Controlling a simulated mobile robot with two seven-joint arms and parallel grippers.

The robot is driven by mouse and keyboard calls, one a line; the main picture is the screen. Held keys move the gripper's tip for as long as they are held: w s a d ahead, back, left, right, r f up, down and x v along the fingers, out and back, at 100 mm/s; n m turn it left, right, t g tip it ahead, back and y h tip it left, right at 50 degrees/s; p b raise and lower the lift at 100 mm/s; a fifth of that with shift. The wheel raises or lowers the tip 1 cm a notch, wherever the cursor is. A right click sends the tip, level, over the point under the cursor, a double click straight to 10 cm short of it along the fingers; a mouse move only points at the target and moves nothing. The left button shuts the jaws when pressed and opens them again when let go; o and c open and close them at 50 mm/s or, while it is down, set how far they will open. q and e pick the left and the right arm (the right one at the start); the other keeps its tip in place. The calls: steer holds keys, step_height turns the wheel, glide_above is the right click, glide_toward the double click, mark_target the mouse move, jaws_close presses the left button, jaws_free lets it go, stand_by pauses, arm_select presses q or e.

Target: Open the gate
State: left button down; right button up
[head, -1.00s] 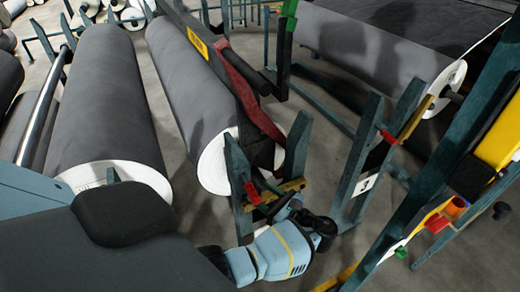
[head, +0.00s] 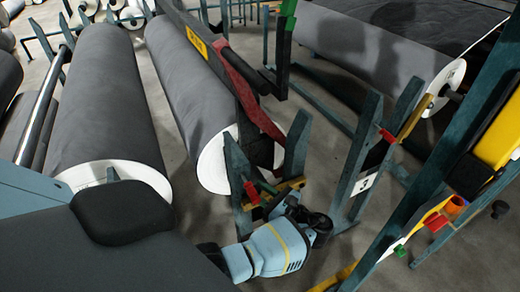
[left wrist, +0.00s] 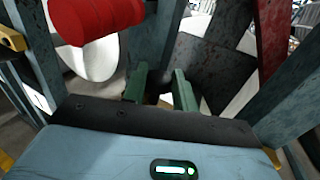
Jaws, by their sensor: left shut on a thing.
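The gate in the head view appears to be the short brass-yellow bar (head: 291,185) with a red grip (head: 251,192), between two teal posts at the near end of the middle roll. My left gripper (head: 272,190) is at this bar, its tip partly hidden by the wrist. In the left wrist view the green fingers (left wrist: 159,88) are shut on a small dark part, too dark to make out fully. The red grip (left wrist: 100,18) is close above them at upper left. A brass-yellow piece (left wrist: 11,40) shows at the left edge. My right gripper is not in view.
A grey roll (head: 105,100) lies at left, another (head: 190,85) in the middle, a third (head: 380,50) at upper right. A similar teal stand (head: 358,165) with a red-and-yellow bar (head: 413,118) stands right of my gripper. Bare floor lies between stands.

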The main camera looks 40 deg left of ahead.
arm_select(q)
steer(key=shift+r, duration=0.1)
steer(key=w+d+r+m+t+y+p, duration=0.1)
steer(key=w+d+r+m+y+p, duration=0.1)
steer(key=w+r+m, duration=0.3)
steer(key=shift+w+d+r+m+y+p, duration=0.25)
steer(key=shift+w+r+m+y+p, duration=0.1)
steer(key=shift+r+m, duration=0.85)
